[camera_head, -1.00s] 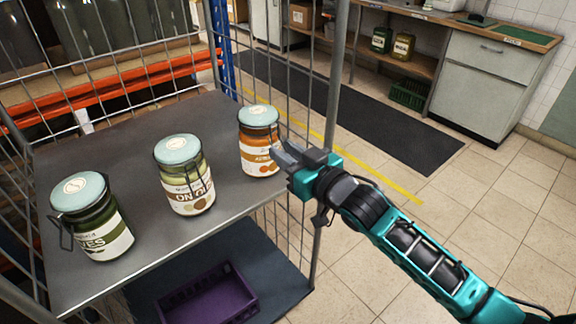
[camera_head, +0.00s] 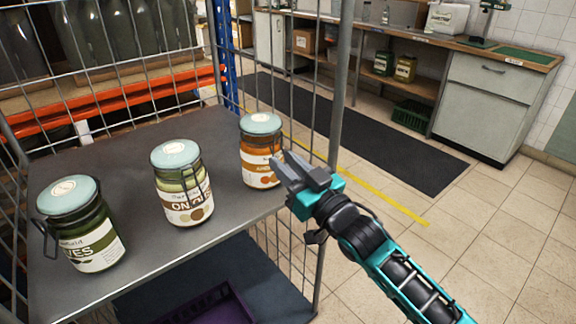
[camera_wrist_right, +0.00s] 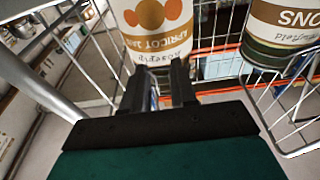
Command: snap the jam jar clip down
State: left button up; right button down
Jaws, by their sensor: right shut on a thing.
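The jam jar (camera_head: 259,166), with a pale blue-green lid (camera_head: 260,123) and an orange-and-white apricot label, stands upright at the shelf's right end. Its lid sits on the rim. The jar's wire clip is thin and mostly hidden near my fingers. My right gripper (camera_head: 280,164) is at the jar's right side, below lid height, its fingers nearly together; the thing between them is too small to make out. In the right wrist view the jar label (camera_wrist_right: 155,22) appears upside down just beyond my fingertips (camera_wrist_right: 158,80). My left gripper is not in view.
An onion jar (camera_head: 184,190) and an olive jar (camera_head: 85,238) stand left on the same grey shelf (camera_head: 140,262). Wire cage sides and an upright post (camera_head: 339,95) are close to my right arm. A purple crate (camera_head: 215,308) is below. The floor to the right is clear.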

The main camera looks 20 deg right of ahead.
jog(key=c, duration=1.1)
grip_release()
jog(key=shift+f, duration=0.1)
jog(key=shift+o, duration=0.2)
pick_arm(q)
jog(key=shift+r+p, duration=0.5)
jog(key=shift+p, duration=0.1)
pick_arm(e)
jog(key=v, duration=1.2)
jog(key=shift+s+d, duration=0.15)
jog(key=shift+s, duration=0.25)
pick_arm(q)
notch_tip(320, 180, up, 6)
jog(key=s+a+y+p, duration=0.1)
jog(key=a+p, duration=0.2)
jog(key=p, duration=0.7)
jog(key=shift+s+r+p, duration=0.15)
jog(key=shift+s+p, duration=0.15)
pick_arm(e)
jog(key=s+a+f+m+g+h, duration=0.1)
jog(key=s+a+f+g+h, duration=0.2)
jog(key=s+f+g, duration=0.5)
notch_tip(320, 180, down, 4)
jog(key=shift+s+f+h, duration=0.2)
jog(key=shift+s+h, duration=0.7)
jog(key=shift+s, duration=0.2)
